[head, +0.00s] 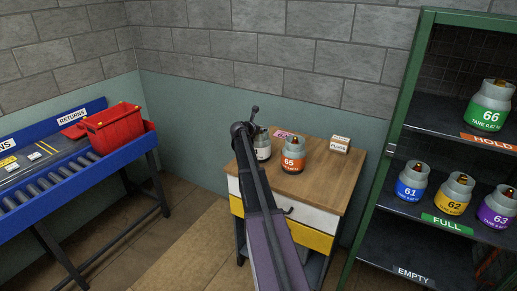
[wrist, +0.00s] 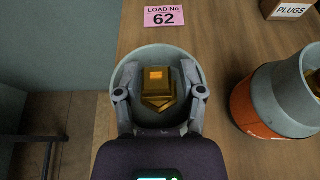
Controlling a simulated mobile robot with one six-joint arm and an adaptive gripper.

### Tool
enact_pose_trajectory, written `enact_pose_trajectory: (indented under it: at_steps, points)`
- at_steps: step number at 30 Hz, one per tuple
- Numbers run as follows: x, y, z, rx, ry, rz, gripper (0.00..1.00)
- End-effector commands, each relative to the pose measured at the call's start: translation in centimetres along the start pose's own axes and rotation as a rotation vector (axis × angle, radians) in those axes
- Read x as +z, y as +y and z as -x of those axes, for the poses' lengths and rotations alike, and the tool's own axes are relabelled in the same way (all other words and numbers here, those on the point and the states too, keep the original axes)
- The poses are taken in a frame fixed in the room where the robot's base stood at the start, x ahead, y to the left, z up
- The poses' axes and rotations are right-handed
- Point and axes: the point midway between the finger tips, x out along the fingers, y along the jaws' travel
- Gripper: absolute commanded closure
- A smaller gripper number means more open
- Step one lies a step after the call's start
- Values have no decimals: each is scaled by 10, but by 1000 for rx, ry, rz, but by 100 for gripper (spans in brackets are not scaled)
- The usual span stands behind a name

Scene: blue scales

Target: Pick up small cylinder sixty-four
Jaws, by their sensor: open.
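A small grey cylinder with a white label (head: 263,151) stands on the wooden cabinet top, partly hidden behind my arm; I cannot read its number. In the wrist view a grey round collar (wrist: 150,52) with a brass valve (wrist: 158,88) inside it lies directly below my gripper (wrist: 160,94). My gripper is open, with one finger on each side of the valve, over the collar. I cannot tell whether the fingers touch anything. The cylinder's label is hidden in the wrist view.
Orange cylinder 65 (head: 293,162) stands close to the right. A pink "LOAD No 62" card (wrist: 164,16) and a plugs box (head: 340,145) lie behind. A green rack (head: 398,110) at right holds cylinders 61, 62, 63 and 66. A red crate (head: 112,130) sits on the returns conveyor.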

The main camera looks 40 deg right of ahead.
Motion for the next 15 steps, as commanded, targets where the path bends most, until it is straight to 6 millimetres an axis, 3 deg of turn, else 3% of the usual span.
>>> enact_pose_trajectory:
  at_steps: [5,10,15]
  points:
    - [0,0,0,0,0,0,49]
    - [0,0,0,0,0,0,99]
    - [0,0,0,0,-1,1,100]
